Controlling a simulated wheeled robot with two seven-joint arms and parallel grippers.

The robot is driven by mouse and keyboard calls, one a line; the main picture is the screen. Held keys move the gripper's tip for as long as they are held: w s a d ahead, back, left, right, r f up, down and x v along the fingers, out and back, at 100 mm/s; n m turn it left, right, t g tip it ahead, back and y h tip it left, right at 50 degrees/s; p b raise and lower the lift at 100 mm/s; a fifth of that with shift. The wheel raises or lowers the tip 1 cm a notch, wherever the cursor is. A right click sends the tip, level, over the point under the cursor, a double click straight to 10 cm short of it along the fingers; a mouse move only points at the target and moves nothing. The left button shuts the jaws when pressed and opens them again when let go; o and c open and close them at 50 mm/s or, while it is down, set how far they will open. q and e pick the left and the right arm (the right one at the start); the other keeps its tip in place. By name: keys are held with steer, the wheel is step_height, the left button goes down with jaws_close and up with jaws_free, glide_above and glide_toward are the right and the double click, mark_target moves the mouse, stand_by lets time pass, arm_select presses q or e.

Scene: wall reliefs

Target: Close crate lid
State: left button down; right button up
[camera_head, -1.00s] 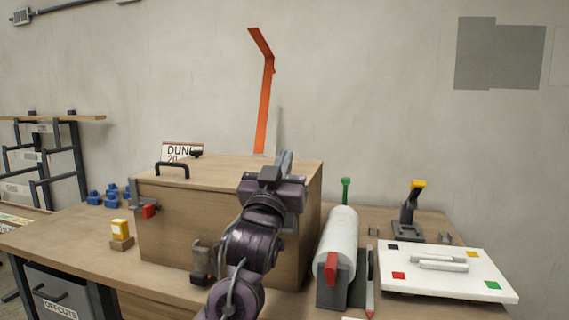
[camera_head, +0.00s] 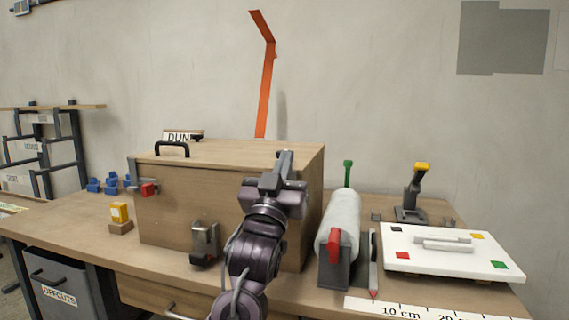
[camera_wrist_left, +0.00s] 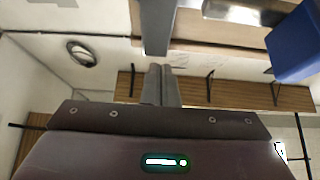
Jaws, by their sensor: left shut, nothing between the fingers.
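The wooden crate (camera_head: 190,205) stands on the bench in the head view, with its wooden lid (camera_head: 235,152) lying flat across the top. My left gripper (camera_head: 285,157) is shut and empty, in front of the crate's right part near the lid's front edge. Whether it touches the lid cannot be told. My arm hides part of the crate's front. The left wrist view shows the shut fingers (camera_wrist_left: 160,85). My right gripper is out of view.
An orange angled bar (camera_head: 266,85) rises behind the crate. A white roll (camera_head: 341,222) in a holder and a white board (camera_head: 445,252) stand to the right. Blue pieces (camera_head: 105,185) and a yellow block (camera_head: 119,212) lie left. A metal item (camera_head: 204,240) stands at the crate's front.

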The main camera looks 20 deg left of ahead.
arm_select(q)
steer(key=shift+s+f+b, duration=0.1)
steer(key=shift+f+b, duration=0.8)
steer(key=shift+f, duration=0.5)
